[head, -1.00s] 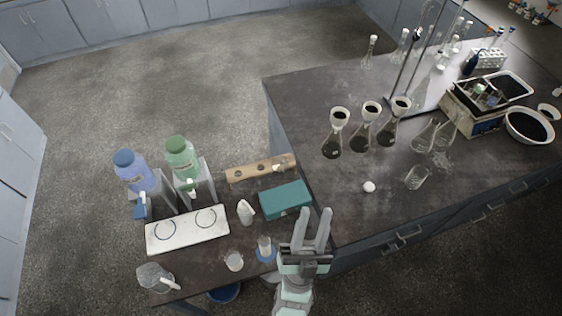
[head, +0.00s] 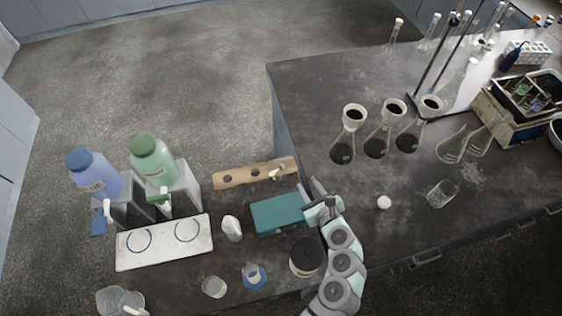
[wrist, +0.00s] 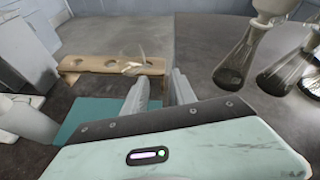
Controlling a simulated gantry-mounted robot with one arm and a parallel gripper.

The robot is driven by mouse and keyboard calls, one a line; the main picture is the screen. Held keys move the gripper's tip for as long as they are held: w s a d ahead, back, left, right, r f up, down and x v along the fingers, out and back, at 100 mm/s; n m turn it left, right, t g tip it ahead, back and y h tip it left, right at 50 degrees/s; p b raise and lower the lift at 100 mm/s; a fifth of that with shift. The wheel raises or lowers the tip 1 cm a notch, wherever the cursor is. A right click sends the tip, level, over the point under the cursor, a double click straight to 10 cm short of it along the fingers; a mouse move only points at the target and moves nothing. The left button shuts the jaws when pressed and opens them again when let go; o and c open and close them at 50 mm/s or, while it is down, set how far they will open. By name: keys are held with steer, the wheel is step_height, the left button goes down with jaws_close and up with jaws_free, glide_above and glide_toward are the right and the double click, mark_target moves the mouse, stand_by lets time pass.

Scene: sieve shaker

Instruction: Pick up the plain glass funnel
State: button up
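A small clear funnel (head: 277,173) sits at the right end of a wooden rack (head: 233,178) with round holes. In the wrist view the funnel (wrist: 133,66) is at the rack's right part, beyond my fingertips and slightly left of them. My gripper (head: 309,187) is near the right end of the teal box, short of the rack and to its right. In the wrist view my gripper (wrist: 160,78) has its two fingers apart with nothing between them. The funnel's lower part is hard to make out.
A teal box (head: 277,213) lies in front of the rack. Three flasks (head: 378,143) topped with filter funnels stand on the dark bench at right. Blue (head: 92,172) and green (head: 152,158) bottles stand at left. A white ball (head: 384,202) lies on the bench.

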mark_target(282, 165)
steer(key=shift+w+a+y, duration=0.1)
steer(key=shift+a+y, duration=0.7)
steer(key=shift+a, duration=0.05)
steer(key=x, duration=0.7)
steer(key=a+x, duration=0.1)
steer(key=x, duration=0.2)
steer(key=shift+f, duration=0.2)
steer(key=shift+c, duration=0.4)
jaws_close()
